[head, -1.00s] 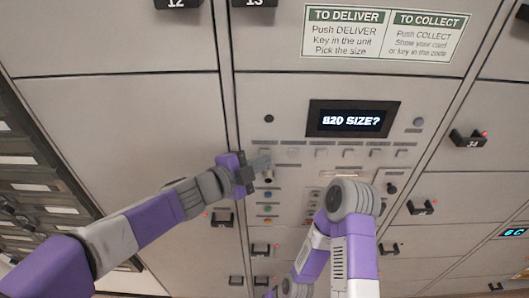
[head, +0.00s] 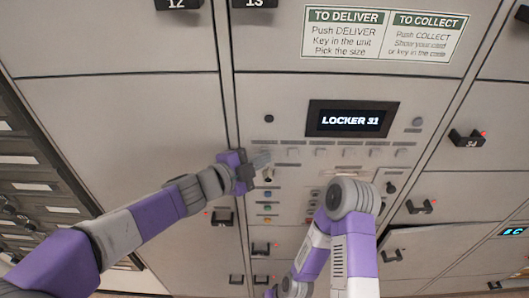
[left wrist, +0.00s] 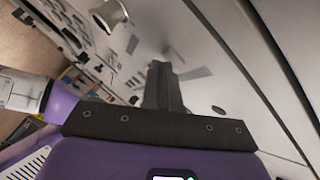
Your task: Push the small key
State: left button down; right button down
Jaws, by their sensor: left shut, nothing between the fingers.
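The locker panel's dark display (head: 352,120) reads "LOCKER 31". Below it runs a row of small pale keys (head: 348,153); their labels are too small to read, so I cannot tell for sure which is the small key. My left gripper (head: 262,161) is shut and empty at the left end of this row, and its fingers cover the leftmost key area. I cannot tell whether the fingertips touch the panel. In the left wrist view the dark shut fingers (left wrist: 162,88) point at the grey panel. My right arm is in front of the lower panel, but its gripper does not show.
Coloured buttons (head: 267,208) sit below my left gripper. An instruction sign (head: 383,32) is above the display. A locker door (head: 425,243) at lower right stands slightly ajar. Locker handles, such as number 34 (head: 467,139), stick out around the panel.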

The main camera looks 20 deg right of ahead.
pick_arm(q)
jog(key=shift+s+a, duration=0.25)
jog(key=shift+s, duration=0.55)
jog(key=s, duration=0.2)
jog(key=s+a+b, duration=0.1)
jog(key=s, duration=0.1)
jog(key=shift+s+a+b, duration=0.2)
jog(key=shift+s+b, duration=0.1)
jog(key=shift+s, duration=0.1)
jog(key=shift+f, duration=0.1)
dwell(0.5)
